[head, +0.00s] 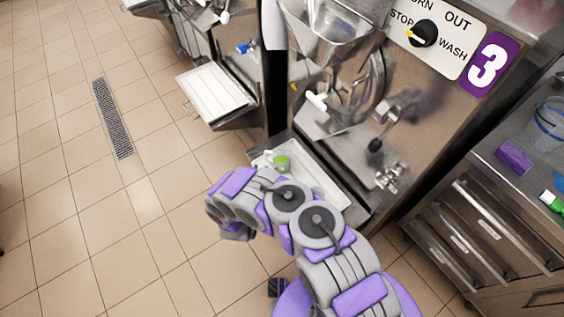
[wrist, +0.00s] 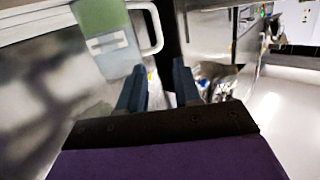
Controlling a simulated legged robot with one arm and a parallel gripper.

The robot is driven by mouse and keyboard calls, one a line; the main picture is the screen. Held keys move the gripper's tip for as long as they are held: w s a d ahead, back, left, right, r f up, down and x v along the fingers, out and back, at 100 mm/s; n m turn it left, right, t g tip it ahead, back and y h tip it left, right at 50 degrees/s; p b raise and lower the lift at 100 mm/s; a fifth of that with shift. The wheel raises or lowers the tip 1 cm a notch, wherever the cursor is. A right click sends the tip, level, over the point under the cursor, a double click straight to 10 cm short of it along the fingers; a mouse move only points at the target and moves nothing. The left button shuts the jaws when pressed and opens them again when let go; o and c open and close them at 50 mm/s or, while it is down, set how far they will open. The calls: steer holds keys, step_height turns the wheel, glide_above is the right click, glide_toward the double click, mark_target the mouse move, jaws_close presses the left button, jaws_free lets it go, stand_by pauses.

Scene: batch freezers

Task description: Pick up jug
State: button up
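A small green object, likely the jug (head: 282,162), stands on the white tray (head: 318,178) below the machine marked 3 in the head view. In the wrist view a green and whitish container, apparently the same jug (wrist: 108,38), shows at the upper left, with a white loop like a handle at its right side. My gripper (wrist: 160,88) has its two dark fingers apart with nothing between them. The container lies beyond and left of the fingertips, with no clear contact. In the head view my arm reaches toward the tray and its links hide the gripper's fingers.
Machine 3 (head: 345,110) with its hopper and dispensing parts rises behind the tray. Another machine's white tray (head: 215,92) juts out at the left. A metal drawer cabinet (head: 490,225) stands at the right. The tiled floor (head: 100,215) at the left is open, with a drain grate.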

steer(key=s+a+f+t, duration=0.2)
steer(key=s+f, duration=0.2)
steer(key=s, duration=0.2)
glide_toward(266, 158)
steer(key=shift+d+r, duration=0.2)
steer(key=shift+r, duration=0.4)
steer(key=shift+d+r, duration=0.2)
steer(key=shift+r, duration=0.4)
steer(key=shift+n, duration=0.4)
steer(key=w, duration=0.2)
steer(key=w+a, duration=0.1)
steer(key=w, duration=0.2)
steer(key=shift+w+a+f, duration=0.1)
steer(key=shift+w+f, duration=0.05)
steer(key=shift+f, duration=0.05)
steer(key=w+b, duration=0.1)
steer(key=w+d, duration=0.1)
steer(key=w, duration=0.1)
steer(key=w+d+b, duration=0.1)
steer(key=w, duration=0.1)
steer(key=shift+r+b, duration=0.15)
steer(key=shift+b, duration=0.2)
steer(key=shift+w+a, duration=0.1)
steer(key=shift+a, duration=0.3)
steer(key=shift+d, duration=0.45)
jaws_close()
steer(key=shift+a, duration=0.1)
steer(key=shift+a, duration=0.2)
